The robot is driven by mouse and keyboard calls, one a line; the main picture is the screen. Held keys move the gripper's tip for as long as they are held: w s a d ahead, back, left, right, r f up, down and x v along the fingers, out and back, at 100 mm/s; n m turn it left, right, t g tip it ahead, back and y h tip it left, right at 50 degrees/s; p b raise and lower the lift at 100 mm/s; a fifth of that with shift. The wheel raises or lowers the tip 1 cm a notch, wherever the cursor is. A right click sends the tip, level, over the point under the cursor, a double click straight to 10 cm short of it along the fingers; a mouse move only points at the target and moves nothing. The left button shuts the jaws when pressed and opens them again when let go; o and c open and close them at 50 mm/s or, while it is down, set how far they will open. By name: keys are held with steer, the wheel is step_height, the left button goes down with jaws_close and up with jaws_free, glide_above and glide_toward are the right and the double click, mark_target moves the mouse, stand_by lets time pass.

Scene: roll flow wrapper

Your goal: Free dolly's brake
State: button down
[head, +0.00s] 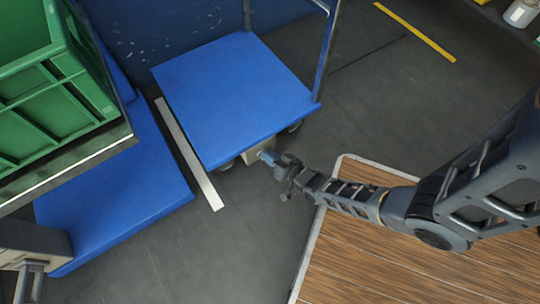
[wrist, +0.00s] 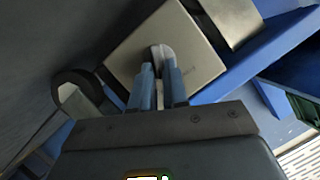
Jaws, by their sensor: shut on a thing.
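The blue dolly (head: 235,95) stands on the dark floor near the top middle of the head view, with a blue upright handle frame at its right end. A beige brake box (head: 258,152) hangs under its front edge; it fills the upper middle of the wrist view (wrist: 165,50). My gripper (head: 268,156) reaches the box from the lower right. In the wrist view my gripper (wrist: 160,70) has its fingers close together on a small grey brake lever (wrist: 163,54) at the box's face. The fingers hide much of the lever, so its position is unclear.
A dark caster wheel (wrist: 76,84) sits left of the box. A second blue platform (head: 120,195) with a green crate (head: 55,85) stands at left, past a white floor strip (head: 190,155). A wooden-topped platform (head: 360,255) lies under my arm. Floor below the dolly is clear.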

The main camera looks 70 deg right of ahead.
steer(key=shift+r, duration=0.1)
steer(key=shift+w+a+n+g+h+p, duration=0.25)
steer(key=shift+n+g+h+p, duration=0.45)
steer(key=shift+n, duration=0.65)
steer(key=shift+w+a+n+g+h+p, duration=0.25)
steer(key=shift+n+g+h+p, duration=0.15)
steer(key=shift+n+h, duration=0.7)
steer(key=shift+w+a+n+g+h+p, duration=0.2)
steer(key=shift+n+g+h+p, duration=0.35)
steer(key=shift+n, duration=1)
steer(key=shift+a, duration=0.1)
steer(key=c, duration=1.1)
jaws_free()
steer(key=shift+s, duration=0.1)
steer(key=shift+c, duration=0.2)
steer(key=shift+s, duration=0.1)
